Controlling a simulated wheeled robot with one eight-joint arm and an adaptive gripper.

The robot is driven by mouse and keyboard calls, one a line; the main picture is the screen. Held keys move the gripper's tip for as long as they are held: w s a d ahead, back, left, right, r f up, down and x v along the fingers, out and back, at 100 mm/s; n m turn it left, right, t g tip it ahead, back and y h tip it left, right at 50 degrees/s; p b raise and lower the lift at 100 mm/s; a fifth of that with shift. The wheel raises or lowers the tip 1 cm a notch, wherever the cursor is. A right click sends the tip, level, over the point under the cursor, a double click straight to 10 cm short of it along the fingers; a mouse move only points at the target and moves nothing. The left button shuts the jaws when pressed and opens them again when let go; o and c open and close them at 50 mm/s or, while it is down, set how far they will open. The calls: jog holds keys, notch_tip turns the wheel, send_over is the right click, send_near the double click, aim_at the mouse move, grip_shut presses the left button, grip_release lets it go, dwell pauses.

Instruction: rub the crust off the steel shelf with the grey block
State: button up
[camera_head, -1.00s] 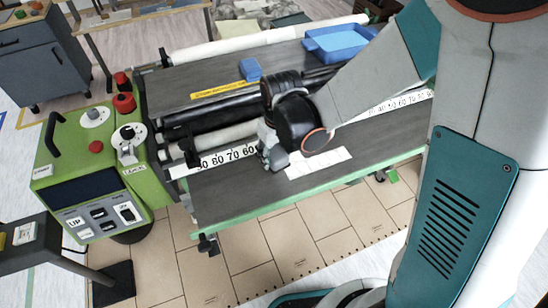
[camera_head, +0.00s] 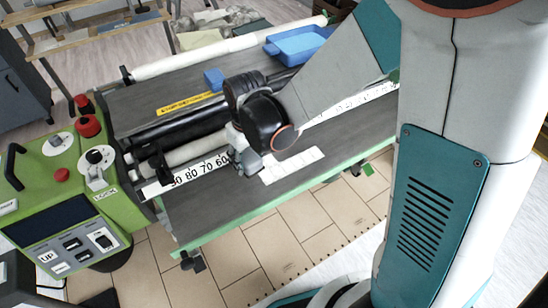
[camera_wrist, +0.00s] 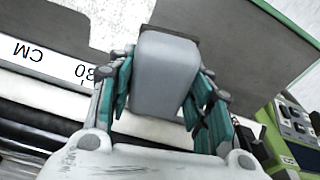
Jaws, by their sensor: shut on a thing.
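The steel shelf (camera_head: 215,207) is a dark grey flat surface with a green front edge. A pale, whitish patch (camera_head: 293,165), which looks like the crust, lies on it just right of my gripper (camera_head: 247,163). A pale speckled patch (camera_wrist: 112,14) also shows at the top of the wrist view. My gripper (camera_wrist: 165,98) is shut on the grey block (camera_wrist: 164,72), its teal fingers on both sides. The block has a dark far edge. I cannot tell whether it touches the shelf. In the head view my wrist mostly hides the block.
A white number scale (camera_head: 192,174) and rollers (camera_head: 180,125) run behind the front shelf. A blue tray (camera_head: 300,45) and a small blue block (camera_head: 214,79) sit on the rear surface. A green control box (camera_head: 65,215) stands at the left end.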

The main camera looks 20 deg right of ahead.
aim_at(293, 157)
jog(key=shift+f+m+b, duration=1)
jog(key=shift+f+b, duration=0.8)
jog(key=shift+f, duration=0.45)
jog(key=shift+f, duration=1.3)
dwell(0.7)
dwell(0.9)
jog(key=shift+w+d, duration=0.3)
jog(key=shift+d, duration=0.7)
jog(key=shift+w+d, duration=0.25)
jog(key=shift+d, duration=0.7)
jog(key=shift+d, duration=0.1)
jog(key=shift+w+d, duration=0.25)
jog(key=shift+d, duration=0.55)
jog(key=shift+w+d, duration=0.25)
jog(key=shift+d, duration=0.55)
jog(key=shift+w+d, duration=0.35)
jog(key=shift+d, duration=1)
jog(key=shift+w+d, duration=0.4)
jog(key=shift+d, duration=0.9)
jog(key=shift+w+d, duration=0.35)
jog(key=shift+d, duration=1)
